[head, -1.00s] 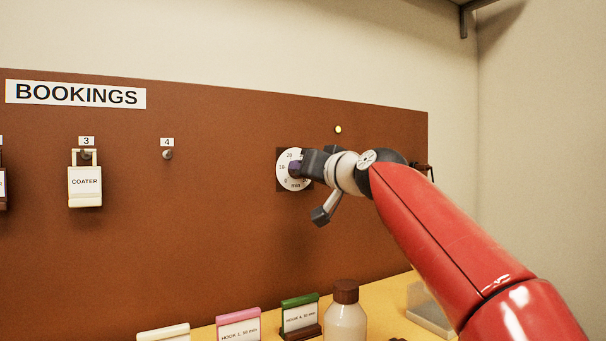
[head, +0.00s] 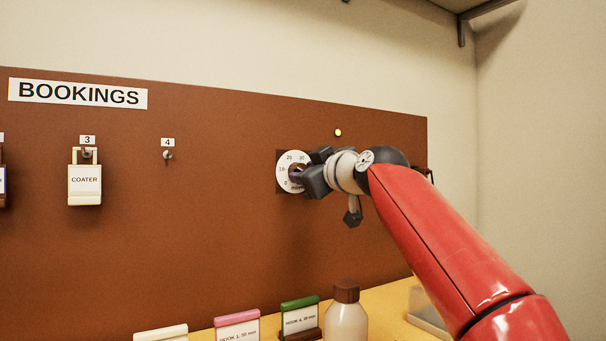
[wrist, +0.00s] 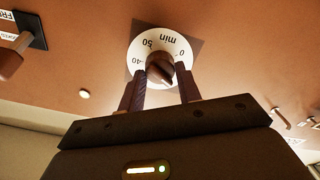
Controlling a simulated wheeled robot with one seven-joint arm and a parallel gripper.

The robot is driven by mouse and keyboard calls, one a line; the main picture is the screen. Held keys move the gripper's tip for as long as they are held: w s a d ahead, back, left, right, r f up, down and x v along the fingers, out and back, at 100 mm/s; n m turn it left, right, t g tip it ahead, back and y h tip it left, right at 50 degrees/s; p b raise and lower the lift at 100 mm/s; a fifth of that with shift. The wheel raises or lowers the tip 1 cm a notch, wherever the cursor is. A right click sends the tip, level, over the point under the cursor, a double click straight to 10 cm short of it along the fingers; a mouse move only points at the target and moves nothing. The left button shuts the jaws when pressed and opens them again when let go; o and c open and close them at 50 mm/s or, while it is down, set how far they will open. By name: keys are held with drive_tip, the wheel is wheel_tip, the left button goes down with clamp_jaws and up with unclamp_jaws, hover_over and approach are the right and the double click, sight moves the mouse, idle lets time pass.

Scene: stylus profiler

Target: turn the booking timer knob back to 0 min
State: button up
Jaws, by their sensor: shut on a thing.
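The booking timer is a white round dial (head: 285,162) on a dark square plate, fixed to the brown board. The dark brown knob (wrist: 160,67) is at the dial's centre in the wrist view. My gripper (wrist: 163,80) has one finger on each side of the knob and is shut on it. In the head view my gripper (head: 305,174) reaches the dial from the right and covers part of it. I cannot tell which number the knob points to.
A small lit lamp (head: 338,132) is above the dial. A coater tag (head: 85,185) hangs on hook 3, and hook 4 (head: 167,155) is bare. Several tag cards and a brown-capped bottle (head: 346,318) stand on the yellow surface below.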

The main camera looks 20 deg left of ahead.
drive_tip(key=n, duration=0.6)
drive_tip(key=shift+n, duration=0.4)
drive_tip(key=n, duration=0.7)
drive_tip(key=shift+n+b, duration=0.3)
drive_tip(key=shift+b, duration=0.05)
drive_tip(key=o, duration=1.1)
